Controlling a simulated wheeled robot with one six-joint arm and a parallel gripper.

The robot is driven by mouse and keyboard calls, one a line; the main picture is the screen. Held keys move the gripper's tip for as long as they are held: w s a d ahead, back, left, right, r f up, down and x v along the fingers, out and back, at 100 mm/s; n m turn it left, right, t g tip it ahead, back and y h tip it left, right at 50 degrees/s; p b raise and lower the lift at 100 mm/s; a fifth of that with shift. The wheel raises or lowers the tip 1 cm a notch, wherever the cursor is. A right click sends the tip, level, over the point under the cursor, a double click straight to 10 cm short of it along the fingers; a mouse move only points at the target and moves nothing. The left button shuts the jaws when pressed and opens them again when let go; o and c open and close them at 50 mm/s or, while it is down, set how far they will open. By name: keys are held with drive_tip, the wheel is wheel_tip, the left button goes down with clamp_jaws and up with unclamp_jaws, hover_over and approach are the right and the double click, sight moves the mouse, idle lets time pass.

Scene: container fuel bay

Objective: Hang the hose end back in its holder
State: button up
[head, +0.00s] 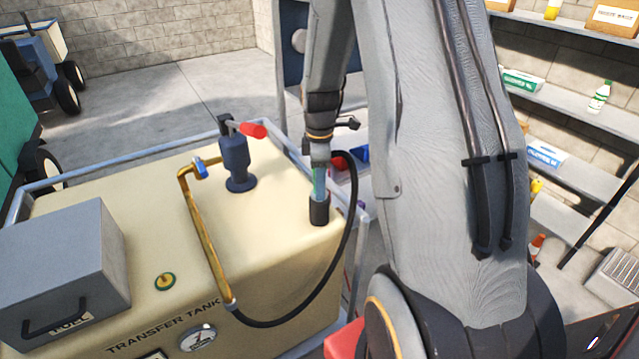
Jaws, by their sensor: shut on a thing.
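The black hose (345,240) runs from the foot of the brass pipe (205,225) on the cream transfer tank (275,225) and loops up on the right to my gripper. My gripper (319,163) points down and is shut on the hose end (319,184), whose teal part shows below it. The dark cup-shaped holder (319,210) stands upright on the tank top near its right edge. The hose end is right over the holder's mouth, and its lower tip appears to be in it. How deep it sits is hidden.
A blue hand pump (236,163) with a red-gripped handle (253,129) stands left of my gripper. A grey box (60,265) sits at the tank's left. A metal rail (120,160) edges the tank. Shelves (570,110) with goods line the right wall.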

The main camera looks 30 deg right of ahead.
drive_tip(key=o, duration=1.4)
drive_tip(key=shift+r+b, duration=0.95)
drive_tip(key=shift+r, duration=3)
